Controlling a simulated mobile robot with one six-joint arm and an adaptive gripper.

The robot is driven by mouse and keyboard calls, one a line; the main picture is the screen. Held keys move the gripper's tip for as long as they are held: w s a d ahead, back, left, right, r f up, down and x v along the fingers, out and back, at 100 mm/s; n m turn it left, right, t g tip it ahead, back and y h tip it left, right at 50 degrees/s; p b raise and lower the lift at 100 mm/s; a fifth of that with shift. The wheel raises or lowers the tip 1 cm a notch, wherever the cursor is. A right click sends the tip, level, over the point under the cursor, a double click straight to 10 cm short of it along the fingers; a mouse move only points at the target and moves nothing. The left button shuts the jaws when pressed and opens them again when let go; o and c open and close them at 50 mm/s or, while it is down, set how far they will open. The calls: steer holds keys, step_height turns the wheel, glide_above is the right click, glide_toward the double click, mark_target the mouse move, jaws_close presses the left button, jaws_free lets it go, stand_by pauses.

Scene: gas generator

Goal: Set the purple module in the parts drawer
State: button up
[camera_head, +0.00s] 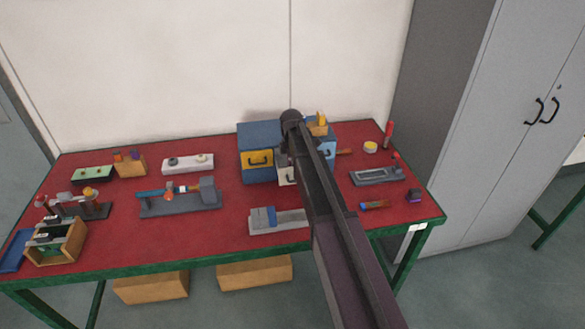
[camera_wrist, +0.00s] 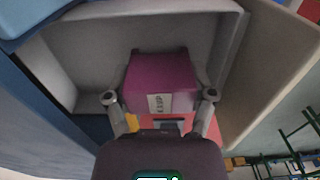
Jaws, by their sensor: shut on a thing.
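The purple module (camera_wrist: 160,82), a box with a white printed label, sits between the two fingers of my gripper (camera_wrist: 160,97) in the wrist view. My gripper is shut on it. Behind and around the module are the pale grey walls of an open drawer (camera_wrist: 85,45). The module overlaps the drawer's inside; I cannot tell whether it touches the drawer floor. In the head view, my arm hides the gripper and module, and covers part of the blue drawer cabinet (camera_head: 258,134). A pale drawer front (camera_head: 286,176) shows beside the arm.
The red workbench (camera_head: 225,225) holds several fixtures. A yellow drawer front (camera_head: 257,160) is left of the pale one. A small dark purple block (camera_head: 414,195) lies near the right edge. A grey fixture with a blue part (camera_head: 275,221) stands at the front. A grey locker (camera_head: 500,130) stands right.

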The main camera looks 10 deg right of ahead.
steer(key=shift+f, duration=0.2)
steer(key=o, duration=1.3)
steer(key=shift+c, duration=0.2)
steer(key=shift+r, duration=0.25)
step_height(320, 180, up, 12)
steer(key=p, duration=1.2)
